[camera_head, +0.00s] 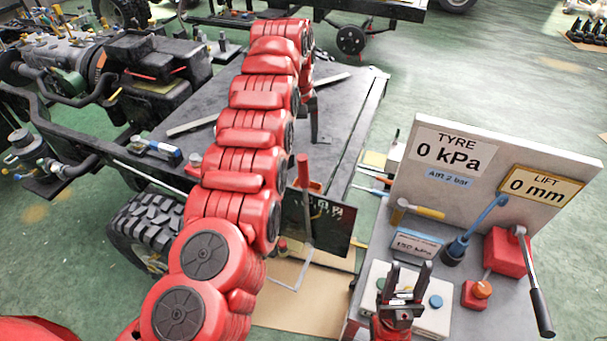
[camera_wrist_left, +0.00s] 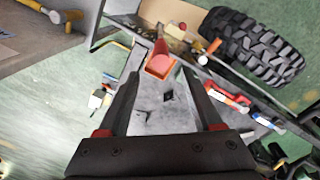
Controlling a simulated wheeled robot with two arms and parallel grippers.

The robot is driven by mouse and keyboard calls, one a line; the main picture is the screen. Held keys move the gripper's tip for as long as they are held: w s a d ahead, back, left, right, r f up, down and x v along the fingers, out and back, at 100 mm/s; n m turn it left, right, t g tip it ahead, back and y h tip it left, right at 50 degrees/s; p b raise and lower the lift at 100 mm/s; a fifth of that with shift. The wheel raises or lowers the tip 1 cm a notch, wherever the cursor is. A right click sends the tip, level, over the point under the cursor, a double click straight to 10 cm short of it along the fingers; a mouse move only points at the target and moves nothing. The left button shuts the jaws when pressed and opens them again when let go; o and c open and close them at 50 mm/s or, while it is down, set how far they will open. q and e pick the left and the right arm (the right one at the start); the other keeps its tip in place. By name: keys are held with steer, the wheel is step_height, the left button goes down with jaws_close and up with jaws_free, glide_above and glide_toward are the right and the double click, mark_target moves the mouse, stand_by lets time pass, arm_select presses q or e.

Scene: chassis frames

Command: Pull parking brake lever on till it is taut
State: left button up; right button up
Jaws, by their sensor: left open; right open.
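A red upright piece, which looks like the parking brake lever (camera_head: 303,172), stands at the frame's edge in the middle of the head view, partly beside my red left arm. In the left wrist view a red lever-like part (camera_wrist_left: 160,62) shows beyond and between the fingertips, apart from them. My left gripper (camera_wrist_left: 160,80) is open and empty. In the head view the left gripper (camera_head: 314,118) is mostly hidden behind its arm, pointing down over the grey deck. My right gripper (camera_head: 405,268) is open and empty, low over the bench at the right.
The grey deck (camera_head: 345,115) lies around the left gripper. A black tyre (camera_head: 150,225) is below left. The bench at right holds a sign panel (camera_head: 440,200), a red jack (camera_head: 505,252) with a black-handled lever, and a blue-handled tool (camera_head: 470,230). Green floor is open at top right.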

mark_target(302, 154)
arm_select(q)
step_height(302, 154, down, 6)
steer(key=p, duration=0.2)
steer(key=shift+d+f+p, duration=0.1)
steer(key=shift+p, duration=0.3)
step_height(302, 154, down, 5)
steer(key=shift+w+f+p, duration=0.1)
steer(key=shift+p, duration=0.2)
steer(key=shift+d+f, duration=0.2)
steer(key=shift+f, duration=0.65)
jaws_close()
